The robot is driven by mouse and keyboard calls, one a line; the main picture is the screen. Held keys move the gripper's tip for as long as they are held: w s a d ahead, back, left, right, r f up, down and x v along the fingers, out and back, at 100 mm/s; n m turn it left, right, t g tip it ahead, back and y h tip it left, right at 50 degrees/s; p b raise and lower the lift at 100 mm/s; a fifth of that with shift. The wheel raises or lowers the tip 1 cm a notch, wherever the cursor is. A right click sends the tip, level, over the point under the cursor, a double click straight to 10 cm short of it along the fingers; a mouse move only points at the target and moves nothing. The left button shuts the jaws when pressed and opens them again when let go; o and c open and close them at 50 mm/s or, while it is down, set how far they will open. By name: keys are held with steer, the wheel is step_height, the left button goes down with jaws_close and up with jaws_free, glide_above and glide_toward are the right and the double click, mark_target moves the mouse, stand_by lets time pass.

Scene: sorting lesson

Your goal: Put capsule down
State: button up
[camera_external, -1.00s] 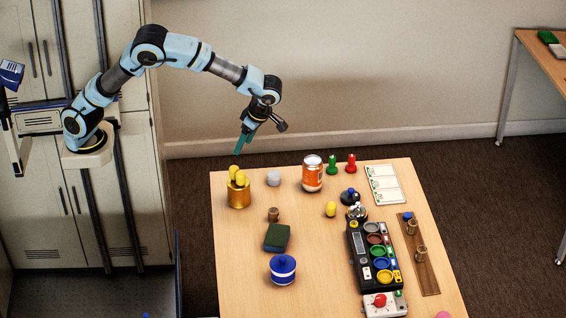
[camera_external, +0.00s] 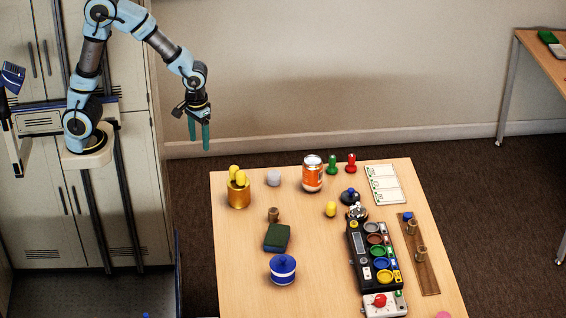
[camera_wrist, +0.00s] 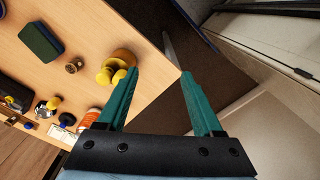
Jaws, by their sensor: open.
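My gripper (camera_external: 199,135) hangs in the air beyond the table's far left corner, its teal fingers pointing down. The wrist view shows the gripper (camera_wrist: 165,80) with its fingers apart and nothing between them. I cannot tell which capsule the task means.
Green and red pawns (camera_external: 351,164) stand at the back. The table's front left is clear.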

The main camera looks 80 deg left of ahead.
steer(key=s+f+m+t, duration=0.1)
steer(key=s+m, duration=0.6)
steer(key=m, duration=0.1)
steer(key=shift+s+a+f+m+t, duration=0.2)
steer(key=shift+a+m+t, duration=0.1)
steer(key=shift+a+t, duration=0.15)
steer(key=shift+r, duration=0.1)
